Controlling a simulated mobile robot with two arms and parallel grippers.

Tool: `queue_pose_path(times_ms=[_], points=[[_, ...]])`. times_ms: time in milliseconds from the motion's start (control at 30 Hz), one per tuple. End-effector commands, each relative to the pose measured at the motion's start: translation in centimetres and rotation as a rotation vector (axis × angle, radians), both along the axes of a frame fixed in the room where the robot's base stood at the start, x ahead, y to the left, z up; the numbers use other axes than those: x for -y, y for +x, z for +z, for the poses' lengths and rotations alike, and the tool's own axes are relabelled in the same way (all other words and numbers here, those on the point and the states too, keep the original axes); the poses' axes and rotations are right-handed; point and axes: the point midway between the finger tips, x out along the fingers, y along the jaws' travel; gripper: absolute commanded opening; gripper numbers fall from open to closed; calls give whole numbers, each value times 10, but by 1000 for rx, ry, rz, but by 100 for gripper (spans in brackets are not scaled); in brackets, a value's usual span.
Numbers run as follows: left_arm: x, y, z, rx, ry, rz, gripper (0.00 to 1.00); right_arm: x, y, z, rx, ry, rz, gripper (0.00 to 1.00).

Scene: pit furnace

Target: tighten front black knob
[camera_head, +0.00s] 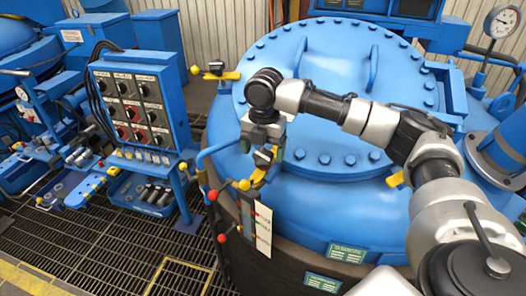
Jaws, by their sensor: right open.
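My right arm reaches in from the lower right across the blue furnace lid (335,60). Its wrist bends downward, and my right gripper (265,156) is open at the lid's left front edge. It is just above a yellow bracket (257,177) at the rim. The front black knob appears to be at this bracket, but the dark fingers and knob blend together, so I cannot tell whether they touch. A similar yellow bracket (228,75) with a black knob (215,66) sits farther back at the left of the lid. My left gripper is not in view.
A blue control panel (139,104) with several knobs stands to the left. Levers with red balls (222,238) and a yellow ball (244,184) stick out near the gripper. A gauge (501,21) is at upper right. Grating (80,255) covers the floor at left.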

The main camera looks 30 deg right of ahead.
Motion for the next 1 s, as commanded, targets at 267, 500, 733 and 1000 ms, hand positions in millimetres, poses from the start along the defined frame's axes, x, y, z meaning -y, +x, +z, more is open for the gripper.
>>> queue_pose_path(times_ms=[267,500,733,1000], points=[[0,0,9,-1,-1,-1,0,0,1,-24,1,1,0,80],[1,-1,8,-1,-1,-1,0,-1,1,-26,1,1,0,80],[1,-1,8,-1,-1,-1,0,-1,1,-25,1,1,0,50],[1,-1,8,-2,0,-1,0,-1,0,-25,2,2,-5,31]])
